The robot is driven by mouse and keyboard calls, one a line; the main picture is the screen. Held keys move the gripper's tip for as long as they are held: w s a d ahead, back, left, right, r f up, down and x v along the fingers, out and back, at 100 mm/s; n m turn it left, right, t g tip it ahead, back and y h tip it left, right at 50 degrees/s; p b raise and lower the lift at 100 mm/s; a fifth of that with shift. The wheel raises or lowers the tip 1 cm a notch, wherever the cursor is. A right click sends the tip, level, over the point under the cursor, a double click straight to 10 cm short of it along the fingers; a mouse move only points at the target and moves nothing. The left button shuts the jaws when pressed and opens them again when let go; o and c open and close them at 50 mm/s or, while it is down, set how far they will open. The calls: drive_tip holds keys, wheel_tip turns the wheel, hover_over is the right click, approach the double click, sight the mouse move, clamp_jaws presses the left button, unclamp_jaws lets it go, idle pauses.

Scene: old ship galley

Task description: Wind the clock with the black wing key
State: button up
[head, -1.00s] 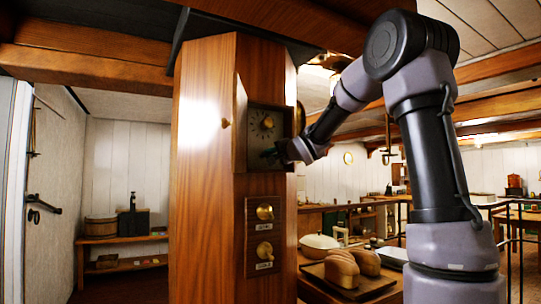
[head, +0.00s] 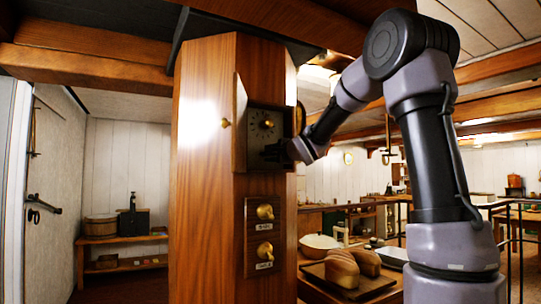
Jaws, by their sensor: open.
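The clock (head: 264,122) is a dark square face with a brass centre, set in the wooden column, with its small wooden door (head: 240,125) swung open to the left. The black wing key cannot be made out; the dark gripper and the shaded recess cover that spot. I cannot tell whether anything sits between the fingers.
Below the clock are two brass knobs (head: 265,211) on a labelled plate. A counter at the right holds bread loaves (head: 343,268) on a tray and a white lidded pot (head: 318,245). A bench (head: 125,241) stands at the far left.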

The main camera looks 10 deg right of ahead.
drive_tip(key=v, duration=0.6)
idle(0.4)
drive_tip(key=s+d+f+n+g+h, duration=0.2)
drive_tip(key=s+d+f+h, duration=0.15)
drive_tip(key=s, duration=0.45)
drive_tip(key=s+d+f+n+g+h, duration=0.2)
drive_tip(key=s+d+f+h, duration=0.15)
drive_tip(key=s, duration=0.35)
drive_tip(key=s+a+f+n+g+y, duration=0.1)
drive_tip(key=s+f+n+g, duration=0.2)
drive_tip(key=s, duration=0.6)
drive_tip(key=s+a+f+n+g+y, duration=0.2)
drive_tip(key=s+f+n+g, duration=0.1)
drive_tip(key=s+f, duration=0.5)
drive_tip(key=s+n, duration=0.1)
drive_tip(key=s, duration=0.1)
drive_tip(key=shift+s+y, duration=0.3)
